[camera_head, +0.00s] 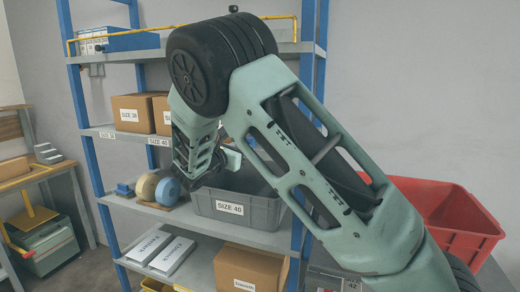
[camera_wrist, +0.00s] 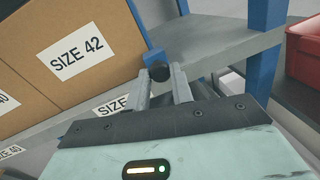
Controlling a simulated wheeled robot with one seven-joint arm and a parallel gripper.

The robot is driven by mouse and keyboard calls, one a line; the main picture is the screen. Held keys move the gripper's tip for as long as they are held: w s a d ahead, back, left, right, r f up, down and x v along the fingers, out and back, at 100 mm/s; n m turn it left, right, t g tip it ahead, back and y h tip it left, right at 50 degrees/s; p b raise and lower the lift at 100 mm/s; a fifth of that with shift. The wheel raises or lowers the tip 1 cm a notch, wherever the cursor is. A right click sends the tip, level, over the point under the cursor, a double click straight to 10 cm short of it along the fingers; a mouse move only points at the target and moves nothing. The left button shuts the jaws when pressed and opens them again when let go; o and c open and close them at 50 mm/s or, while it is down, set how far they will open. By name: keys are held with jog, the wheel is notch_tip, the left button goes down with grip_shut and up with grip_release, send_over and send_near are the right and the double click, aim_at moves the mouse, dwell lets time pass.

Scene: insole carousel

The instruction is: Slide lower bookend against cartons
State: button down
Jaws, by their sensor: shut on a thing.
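In the wrist view, the lower bookend shows as a blue piece (camera_wrist: 153,55) with a round black knob (camera_wrist: 160,72). My gripper (camera_wrist: 160,80) is shut on the knob, one pale finger on each side. The bookend is right beside the end of a brown carton labelled SIZE 42 (camera_wrist: 75,55); I cannot tell whether they touch. Most of the bookend is hidden behind the carton and knob. In the head view, more cartons (camera_head: 130,110) stand on the middle shelf, and my arm hides the bookend and the gripper tips.
The grey middle shelf (camera_wrist: 215,45) is clear right of the bookend, up to a blue upright (camera_wrist: 267,50). A grey SIZE 40 bin (camera_head: 230,208) and tape rolls (camera_head: 168,191) sit on the shelf below. A red bin (camera_head: 465,215) stands at the right.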

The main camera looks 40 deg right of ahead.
jog(key=w+a, duration=0.2)
jog(key=w, duration=0.1)
jog(key=shift+w, duration=0.1)
jog(key=c, duration=1.2)
grip_release()
jog(key=shift+c, duration=0.2)
jog(key=b+v, duration=0.5)
jog(key=v, duration=1.2)
jog(key=shift+a, duration=0.15)
